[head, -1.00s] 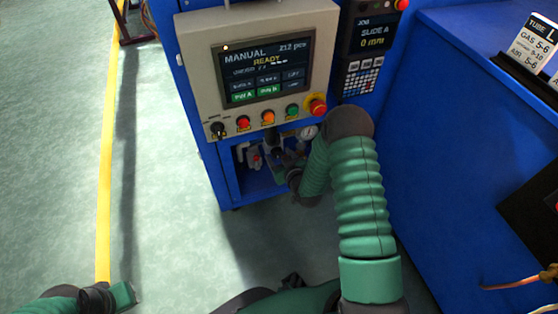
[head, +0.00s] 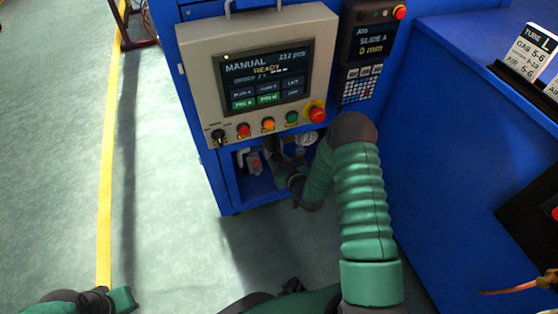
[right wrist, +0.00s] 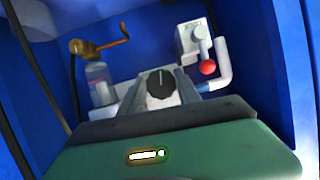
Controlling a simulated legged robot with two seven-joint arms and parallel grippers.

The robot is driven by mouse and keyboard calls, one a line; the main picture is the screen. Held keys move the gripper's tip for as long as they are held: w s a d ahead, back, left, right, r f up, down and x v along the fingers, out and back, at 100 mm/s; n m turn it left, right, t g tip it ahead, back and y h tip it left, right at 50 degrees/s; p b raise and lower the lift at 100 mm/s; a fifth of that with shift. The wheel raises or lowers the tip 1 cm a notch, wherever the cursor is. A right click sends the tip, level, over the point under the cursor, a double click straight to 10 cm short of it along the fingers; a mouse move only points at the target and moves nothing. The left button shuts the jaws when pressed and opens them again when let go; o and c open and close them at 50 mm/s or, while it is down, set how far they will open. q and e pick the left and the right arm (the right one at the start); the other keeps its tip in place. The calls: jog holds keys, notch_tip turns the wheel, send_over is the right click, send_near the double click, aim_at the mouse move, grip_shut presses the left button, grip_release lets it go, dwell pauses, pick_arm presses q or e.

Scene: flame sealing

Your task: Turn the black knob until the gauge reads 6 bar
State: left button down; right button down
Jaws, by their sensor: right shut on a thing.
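The black knob (right wrist: 160,84) sits in the right wrist view with a pale mark on its top. My right gripper (right wrist: 161,88) is shut on it, with one grey finger on each side. In the head view, my right gripper (head: 274,148) reaches into the open bay under the control panel, and the knob is hard to make out there. The round white gauge (head: 307,138) shows beside my right arm, too small to read. My left gripper (head: 124,299) is at the bottom left, away from the cabinet, and its jaws are unclear.
The control panel (head: 262,70) with a screen and coloured buttons overhangs the bay. Inside are a red-ball lever (right wrist: 207,67), a brass-coloured handle (right wrist: 104,44) and a white pipe (right wrist: 222,66). A blue bench (head: 440,150) stands to the right. The floor at left is clear.

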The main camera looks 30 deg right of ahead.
jog(key=c, duration=0.9)
grip_release()
jog(key=shift+o, duration=0.2)
jog(key=p+v, duration=0.8)
jog(key=v, duration=0.8)
jog(key=shift+s, duration=0.45)
jog(key=shift+r, duration=0.1)
